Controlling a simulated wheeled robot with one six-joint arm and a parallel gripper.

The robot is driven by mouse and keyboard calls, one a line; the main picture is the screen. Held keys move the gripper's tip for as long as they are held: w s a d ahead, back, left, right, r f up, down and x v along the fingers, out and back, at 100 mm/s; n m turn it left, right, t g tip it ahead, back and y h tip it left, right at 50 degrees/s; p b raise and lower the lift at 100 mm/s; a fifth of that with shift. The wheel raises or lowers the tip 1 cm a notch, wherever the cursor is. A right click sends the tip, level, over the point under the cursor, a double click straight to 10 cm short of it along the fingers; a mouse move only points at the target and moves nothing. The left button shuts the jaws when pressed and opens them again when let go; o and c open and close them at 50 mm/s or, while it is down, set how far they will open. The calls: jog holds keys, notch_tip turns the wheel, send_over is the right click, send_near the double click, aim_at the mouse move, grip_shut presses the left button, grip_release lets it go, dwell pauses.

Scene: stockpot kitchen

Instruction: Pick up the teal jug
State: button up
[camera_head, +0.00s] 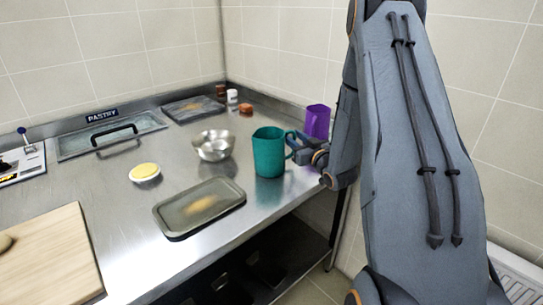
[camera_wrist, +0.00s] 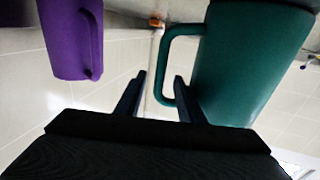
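The teal jug (camera_head: 268,152) stands upright on the steel counter (camera_head: 120,232), near its right edge, with its handle facing right toward my arm. My gripper (camera_head: 296,146) is at the handle side of the jug. In the wrist view my gripper (camera_wrist: 157,90) is open, its two dark fingers apart. The teal jug (camera_wrist: 247,62) fills the upper right there, and the outer bar of its handle lies between the fingertips or just beyond them. I cannot tell whether a finger touches it. My arm hides part of the space behind the gripper.
A purple jug (camera_head: 317,120) stands close behind my gripper; it also shows in the wrist view (camera_wrist: 68,40). A metal bowl (camera_head: 213,146) and a grey tray (camera_head: 200,206) lie left of the teal jug. A yellow-topped dish (camera_head: 145,172) and a wooden board (camera_head: 48,258) are farther left.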

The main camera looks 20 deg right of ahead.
jog(key=w+p, duration=0.1)
jog(key=w, duration=0.3)
jog(key=shift+a, duration=0.15)
jog(key=shift+c, duration=0.5)
grip_shut()
jog(key=shift+r, duration=0.15)
dwell(0.6)
